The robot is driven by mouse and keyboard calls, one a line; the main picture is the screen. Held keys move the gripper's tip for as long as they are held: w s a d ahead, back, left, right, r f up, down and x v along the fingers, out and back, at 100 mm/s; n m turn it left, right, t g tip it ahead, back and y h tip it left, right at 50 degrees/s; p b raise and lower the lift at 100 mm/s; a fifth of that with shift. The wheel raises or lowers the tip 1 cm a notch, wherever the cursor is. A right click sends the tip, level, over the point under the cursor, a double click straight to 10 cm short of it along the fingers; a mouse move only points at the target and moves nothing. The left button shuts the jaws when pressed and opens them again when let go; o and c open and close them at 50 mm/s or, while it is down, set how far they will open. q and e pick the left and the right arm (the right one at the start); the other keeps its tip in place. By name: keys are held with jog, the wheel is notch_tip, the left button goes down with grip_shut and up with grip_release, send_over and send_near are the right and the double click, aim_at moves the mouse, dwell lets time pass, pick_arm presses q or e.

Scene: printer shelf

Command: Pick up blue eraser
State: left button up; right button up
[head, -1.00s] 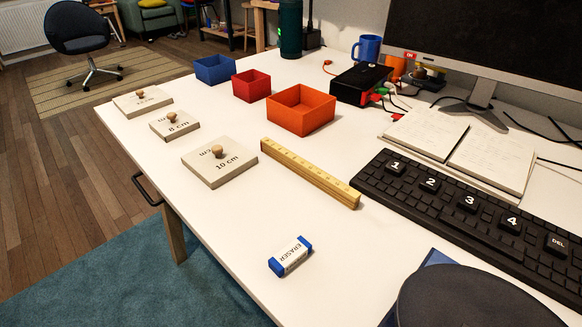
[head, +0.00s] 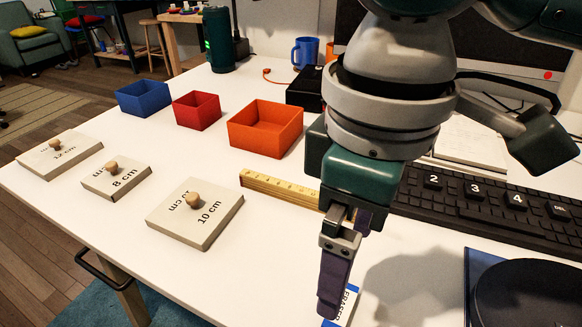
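The blue and white eraser (head: 349,300) lies on the white table at the bottom of the head view. My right gripper (head: 331,299) comes down from the upper right and points downward at the eraser. Its finger covers much of the eraser, and only a white part with lettering and a blue edge show. The fingers are seen nearly in line, so I cannot tell how far apart they are or whether they touch the eraser. My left gripper is not in view.
A wooden ruler (head: 281,189) is partly behind my arm. A keyboard (head: 480,217) and a dark round object (head: 530,295) are at the right. The table's front left is clear.

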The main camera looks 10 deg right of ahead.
jog(key=b, duration=0.1)
send_over(342, 306)
notch_tip(342, 306, down, 5)
jog(key=shift+s+a+r, duration=0.1)
jog(key=shift+a+r, duration=0.05)
jog(key=shift+r, duration=0.05)
notch_tip(342, 306, down, 5)
jog(key=shift+b, duration=1.1)
jog(key=shift+c, duration=0.4)
jog(key=shift+c, duration=1.4)
jog(key=c, duration=0.9)
jog(key=shift+r, duration=0.1)
